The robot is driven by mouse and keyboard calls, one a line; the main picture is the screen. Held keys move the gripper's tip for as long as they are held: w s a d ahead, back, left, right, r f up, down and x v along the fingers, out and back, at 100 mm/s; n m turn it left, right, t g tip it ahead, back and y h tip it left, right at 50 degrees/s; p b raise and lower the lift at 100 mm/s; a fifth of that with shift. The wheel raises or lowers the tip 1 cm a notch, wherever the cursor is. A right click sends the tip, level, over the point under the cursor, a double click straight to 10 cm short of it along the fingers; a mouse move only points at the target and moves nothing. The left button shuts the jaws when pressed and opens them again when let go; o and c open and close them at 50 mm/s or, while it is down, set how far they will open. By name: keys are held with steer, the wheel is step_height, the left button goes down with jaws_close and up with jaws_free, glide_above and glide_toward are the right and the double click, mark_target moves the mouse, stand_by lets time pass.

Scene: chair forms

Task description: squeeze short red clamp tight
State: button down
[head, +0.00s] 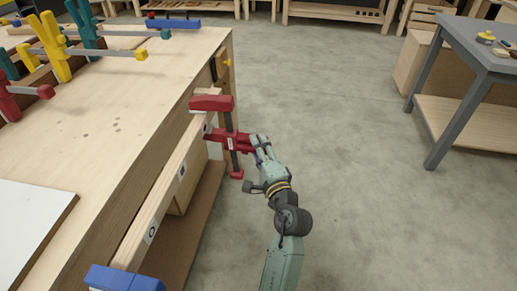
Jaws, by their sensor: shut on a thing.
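A short red clamp (212,104) sits at the front right edge of the wooden workbench, on the long pale wooden strip. It has a dark upright bar, a red upper jaw, a red sliding part with a handle, and a small red end at the bottom. My gripper (258,145) comes from the lower right and is shut on the red handle of the clamp. The fingertips partly hide the handle. I cannot tell whether the clamp's jaws press on the wood.
A blue clamp (124,279) sits at the strip's near end. Yellow clamps (50,42), teal clamps (88,28) and another red clamp (12,98) stand on the workbench (130,110). A grey table (478,45) is at the right. The concrete floor between is clear.

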steer(key=shift+s+d+f+m+h, duration=0.2)
steer(key=shift+s+m+h, duration=0.1)
steer(key=shift+s+m, duration=0.15)
steer(key=c, duration=1.1)
jaws_free()
steer(key=shift+o, duration=0.6)
steer(key=shift+a+r+p, duration=0.1)
steer(key=shift+r+p, duration=0.3)
steer(key=shift+p, duration=0.15)
steer(key=shift+w+f, duration=0.1)
steer(key=shift+w, duration=0.1)
steer(key=shift+w+f, duration=0.1)
steer(key=shift+w, duration=0.15)
